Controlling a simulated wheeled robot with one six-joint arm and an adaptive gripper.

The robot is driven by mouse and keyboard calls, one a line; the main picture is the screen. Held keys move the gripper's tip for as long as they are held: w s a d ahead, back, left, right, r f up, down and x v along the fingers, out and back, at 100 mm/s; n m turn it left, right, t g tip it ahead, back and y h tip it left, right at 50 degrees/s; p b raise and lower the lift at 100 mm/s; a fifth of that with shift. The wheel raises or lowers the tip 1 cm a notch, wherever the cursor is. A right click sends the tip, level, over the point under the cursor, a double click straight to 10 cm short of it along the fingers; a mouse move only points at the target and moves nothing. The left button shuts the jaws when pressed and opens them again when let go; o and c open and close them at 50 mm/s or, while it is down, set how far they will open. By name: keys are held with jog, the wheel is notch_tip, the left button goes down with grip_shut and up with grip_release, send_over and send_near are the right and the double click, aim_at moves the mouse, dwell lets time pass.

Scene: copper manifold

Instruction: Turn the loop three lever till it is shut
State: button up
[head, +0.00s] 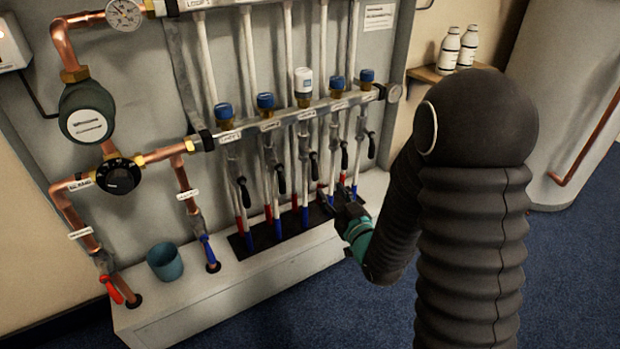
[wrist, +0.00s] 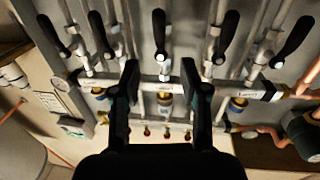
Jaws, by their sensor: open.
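The loop three lever (head: 314,165) is the middle black lever in the row under the lower manifold bar, below the white-capped valve. In the head view it hangs down, roughly along its pipe. In the wrist view, which looks inverted, the loop three lever (wrist: 159,30) lies between and beyond my fingertips, nearly in line with its pipe. My gripper (wrist: 160,75) is open and empty, with a wide gap between its fingers, apart from the lever. In the head view my gripper (head: 335,198) shows below the levers, in front of the lower pipes.
Similar black levers stand on both sides, such as the second-loop lever (head: 281,178) and the fourth-loop lever (head: 344,155). A blue-green cup (head: 165,262) stands on the white ledge (head: 200,300). White bottles (head: 448,50) stand on a shelf at right.

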aim_at(316, 171)
jog(key=p+x, duration=0.1)
jog(key=x, duration=1)
